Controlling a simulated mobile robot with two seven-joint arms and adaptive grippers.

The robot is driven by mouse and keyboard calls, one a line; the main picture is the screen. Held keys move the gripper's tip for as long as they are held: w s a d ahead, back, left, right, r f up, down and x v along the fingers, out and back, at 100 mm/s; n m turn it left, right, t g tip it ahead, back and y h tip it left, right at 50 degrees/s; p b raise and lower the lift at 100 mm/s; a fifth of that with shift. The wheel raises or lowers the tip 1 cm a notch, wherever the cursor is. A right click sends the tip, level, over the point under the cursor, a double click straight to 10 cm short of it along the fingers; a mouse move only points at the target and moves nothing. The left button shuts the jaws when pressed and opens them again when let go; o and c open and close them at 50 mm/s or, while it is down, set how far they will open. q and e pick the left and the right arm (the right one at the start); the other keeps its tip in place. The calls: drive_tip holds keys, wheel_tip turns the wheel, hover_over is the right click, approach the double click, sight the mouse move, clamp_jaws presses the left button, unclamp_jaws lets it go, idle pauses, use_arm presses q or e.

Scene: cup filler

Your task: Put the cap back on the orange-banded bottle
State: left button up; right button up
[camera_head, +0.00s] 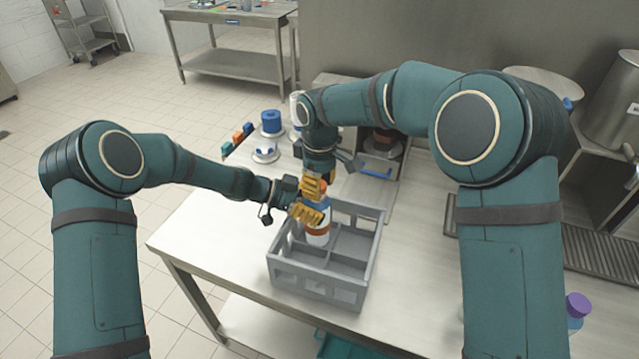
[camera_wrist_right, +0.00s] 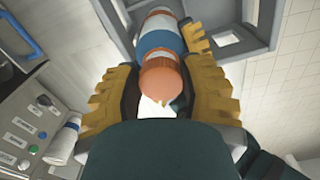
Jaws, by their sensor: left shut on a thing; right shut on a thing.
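The bottle (camera_head: 318,238) is white with an orange-brown band and a blue part above. It stands roughly upright at the grey crate (camera_head: 318,291); I cannot tell whether its base rests in a compartment. My left gripper (camera_head: 309,213) is shut on the bottle's upper part from the left. My right gripper (camera_head: 316,188) is just above, pointing down, shut on the orange cap (camera_head: 322,187). In the right wrist view the cap (camera_wrist_right: 162,80) sits between the yellow fingers, in line with the bottle (camera_wrist_right: 157,38). Whether it is seated on the neck is hidden.
Other crate compartments look empty. A blue cylinder (camera_head: 271,121), a small white-and-blue item (camera_head: 265,153) and small coloured blocks (camera_head: 238,137) are at the back left. A machine with a blue handle (camera_head: 376,173) stands behind. A purple-capped bottle (camera_head: 577,306) is at the right. The left tabletop is clear.

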drive_tip(key=shift+f, duration=0.6)
use_arm(q)
clamp_jaws()
use_arm(e)
drive_tip(key=o, duration=0.7)
drive_tip(key=shift+c, duration=0.2)
drive_tip(key=shift+r, duration=0.1)
drive_tip(key=shift+r, duration=2.2)
drive_tip(key=o, duration=0.5)
